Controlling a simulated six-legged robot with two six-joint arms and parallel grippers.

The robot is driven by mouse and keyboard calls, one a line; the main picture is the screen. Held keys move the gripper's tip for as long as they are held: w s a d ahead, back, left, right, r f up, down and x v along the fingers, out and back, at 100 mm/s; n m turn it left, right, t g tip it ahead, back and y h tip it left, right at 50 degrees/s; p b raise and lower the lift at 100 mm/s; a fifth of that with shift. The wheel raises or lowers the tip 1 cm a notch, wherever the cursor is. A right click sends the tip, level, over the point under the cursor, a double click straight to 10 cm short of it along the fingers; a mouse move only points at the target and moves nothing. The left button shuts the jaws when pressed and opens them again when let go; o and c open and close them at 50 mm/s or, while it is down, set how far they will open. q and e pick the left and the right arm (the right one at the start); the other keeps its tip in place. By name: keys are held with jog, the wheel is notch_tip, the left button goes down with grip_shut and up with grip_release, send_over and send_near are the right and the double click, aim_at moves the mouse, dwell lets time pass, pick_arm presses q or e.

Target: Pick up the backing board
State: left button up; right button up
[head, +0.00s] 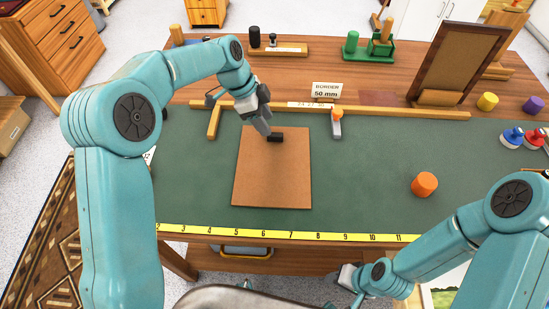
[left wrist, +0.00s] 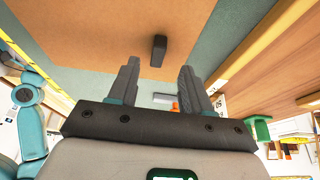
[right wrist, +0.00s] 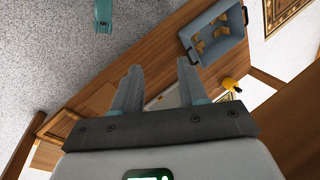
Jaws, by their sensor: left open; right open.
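The backing board (head: 270,178) is a flat brown rectangle lying on the green mat, left of centre. A small black block-like handle (head: 275,137) stands near its far edge; the handle also shows in the left wrist view (left wrist: 158,50) just beyond the fingertips. My left gripper (head: 268,130) is open and empty, just above the far edge of the board beside the handle. In the left wrist view the board (left wrist: 90,30) fills the upper left. My right gripper (right wrist: 160,72) is open and empty, low by the table's front edge and away from the board.
An orange cylinder (head: 424,184) stands on the mat (head: 365,185) at right. A wooden rail (head: 400,112) runs behind the board, with an orange-tipped grey piece (head: 337,123) against it. An empty-looking frame (head: 455,65) leans at the back right. A yellow ruler (head: 290,235) lines the front edge.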

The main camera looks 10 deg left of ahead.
aim_at(274, 134)
pick_arm(q)
jog(key=x, duration=0.2)
jog(key=p+x, duration=0.1)
jog(key=x, duration=0.1)
jog(key=shift+s+d+f, duration=0.15)
jog(key=shift+d+f, duration=0.05)
jog(key=shift+d, duration=0.2)
jog(key=shift+f, duration=0.3)
jog(key=shift+r, duration=0.1)
jog(key=c, duration=0.3)
grip_shut()
